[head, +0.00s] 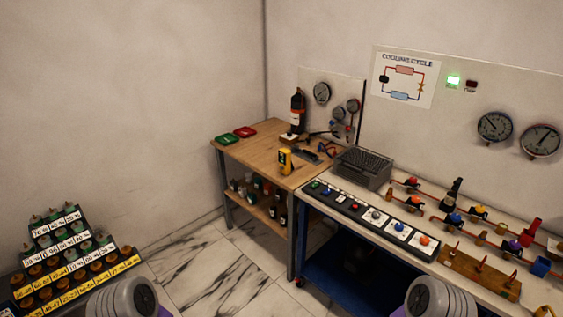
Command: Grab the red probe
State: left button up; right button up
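I cannot tell for sure which item is the red probe. Small red and blue items (325,148) lie on the wooden workbench beside a yellow meter (285,160); they are too small to make out. Other thin red-tipped pieces stand on a wooden block (470,270) on the right bench. A red upright piece (531,232) stands behind that block. Grey rounded parts of my two arms show at the bottom edge, left and right. Neither gripper's fingers are in view.
The wooden workbench (262,150) carries red (245,131) and green (224,140) trays and a dark bottle (297,112). The right bench holds a grey case (362,167), a button panel (370,215) and valved pipes. A stepped rack (75,260) stands lower left. Marble floor (215,265) lies between.

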aim_at(537, 221)
jog(key=z, duration=0.15)
jog(key=k, duration=0.45)
jog(key=z, duration=1.9)
jog(key=i, duration=1.3)
jog(key=u, duration=0.55)
jog(key=k, duration=1.25)
jog(key=u, duration=0.55)
jog(key=i, duration=0.45)
jog(key=u, duration=0.35)
